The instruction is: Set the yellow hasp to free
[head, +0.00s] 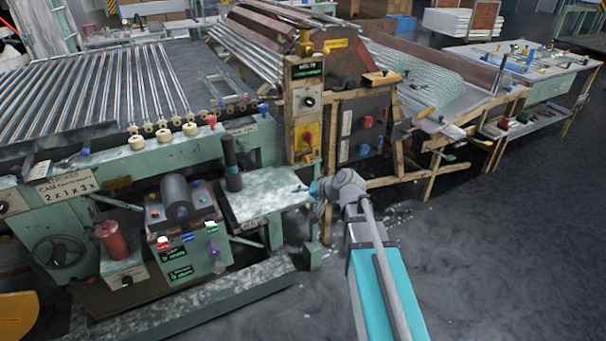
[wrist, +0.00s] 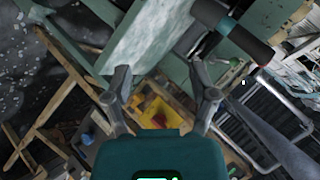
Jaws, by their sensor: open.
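A yellow plate (head: 307,141) with a darker part on it, which looks like the yellow hasp, is on the front of the tan upright post. It also shows in the wrist view as a yellow patch (wrist: 158,114) with red on it, between and beyond my fingers. Its setting is too small to read. My gripper (head: 302,189) is below the plate, beside the right end of a pale green shelf. In the wrist view my gripper (wrist: 160,72) has its two fingers spread wide with nothing between them. It is apart from the plate.
The pale green shelf (head: 268,196) and a dark upright cylinder (head: 232,165) are left of my gripper. A dark panel with knobs (head: 364,128) and wooden framing stand right of the post. Grey floor (head: 480,240) is open at the right.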

